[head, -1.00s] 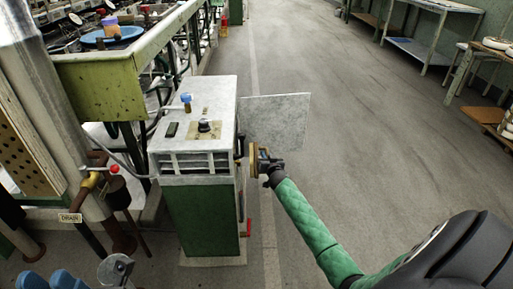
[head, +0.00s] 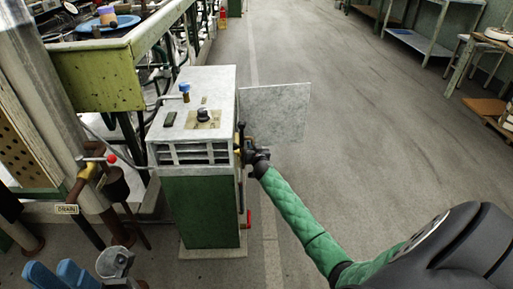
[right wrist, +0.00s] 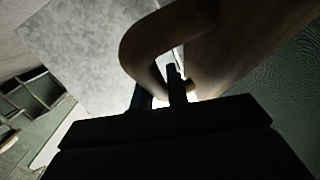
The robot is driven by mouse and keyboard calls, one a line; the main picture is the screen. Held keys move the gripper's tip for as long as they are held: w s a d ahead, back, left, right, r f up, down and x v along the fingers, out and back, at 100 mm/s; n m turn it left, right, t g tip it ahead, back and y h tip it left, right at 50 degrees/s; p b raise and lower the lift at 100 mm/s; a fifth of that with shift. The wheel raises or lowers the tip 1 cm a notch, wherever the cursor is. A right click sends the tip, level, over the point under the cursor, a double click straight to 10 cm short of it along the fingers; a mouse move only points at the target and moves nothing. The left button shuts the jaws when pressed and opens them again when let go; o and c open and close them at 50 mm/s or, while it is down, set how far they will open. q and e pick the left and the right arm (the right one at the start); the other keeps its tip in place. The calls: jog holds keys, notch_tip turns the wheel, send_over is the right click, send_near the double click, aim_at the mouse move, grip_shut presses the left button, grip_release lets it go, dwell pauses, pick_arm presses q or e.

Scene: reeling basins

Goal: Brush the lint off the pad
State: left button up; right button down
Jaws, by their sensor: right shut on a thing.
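My right gripper (head: 254,156), on a green-sleeved arm, is at the right side of a grey and green cabinet (head: 201,212). In the right wrist view its dark fingers (right wrist: 160,92) are shut on a brown, loop-like piece (right wrist: 150,45), which looks like the brush's handle. In the head view only a small tan part of that piece shows, close against the cabinet's side. Its bristles are not visible. The pad is not clearly seen; the cabinet's side opening faces away. I cannot tell whether the brush touches it.
A grey panel (head: 273,113), apparently the cabinet's open door, stands out to the right behind my gripper. A dark knob (head: 204,115) and a blue-topped valve (head: 184,88) are on the cabinet's top. The floor to the right is open.

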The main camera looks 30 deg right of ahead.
jog(key=shift+w+a, duration=0.55)
jog(key=shift+a, duration=0.35)
dwell(0.9)
jog(key=shift+w+d, duration=0.1)
jog(key=x, duration=0.2)
jog(key=b+x, duration=0.1)
jog(key=shift+w+d+r, duration=0.2)
jog(key=shift+w+d, duration=0.05)
jog(key=shift+d, duration=0.2)
